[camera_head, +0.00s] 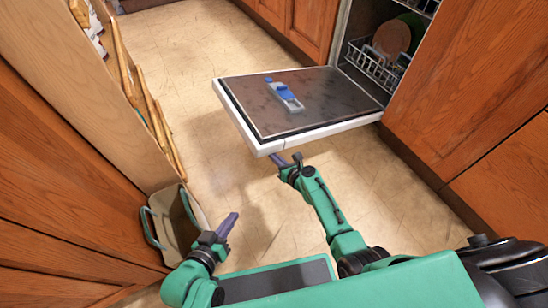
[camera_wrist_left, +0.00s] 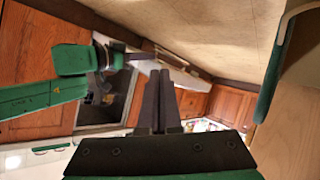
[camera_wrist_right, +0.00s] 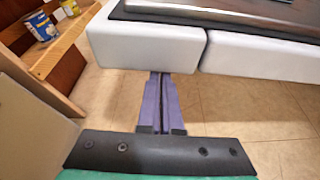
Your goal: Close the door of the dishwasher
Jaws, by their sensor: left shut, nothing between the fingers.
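The dishwasher door (camera_head: 312,104) is folded down open, lying about level, with a white rim and dark inner face. A grey and blue detergent dispenser (camera_head: 285,95) is on its inner face. My right gripper (camera_head: 278,160) is at the door's free edge, fingers together and empty. In the right wrist view its fingers (camera_wrist_right: 160,102) reach under the white door edge (camera_wrist_right: 147,38), which hides their tips; I cannot tell whether they touch. My left gripper (camera_head: 230,222) is shut and empty, low over the floor left of the door. It also shows in the left wrist view (camera_wrist_left: 158,98).
The dishwasher rack (camera_head: 372,65) holds dishes inside the cavity at the upper right. Wooden cabinets (camera_head: 480,85) flank it. An open shelf unit (camera_head: 125,75) stands at the left, with a green-handled bin (camera_head: 172,228) near it. Floor between is clear.

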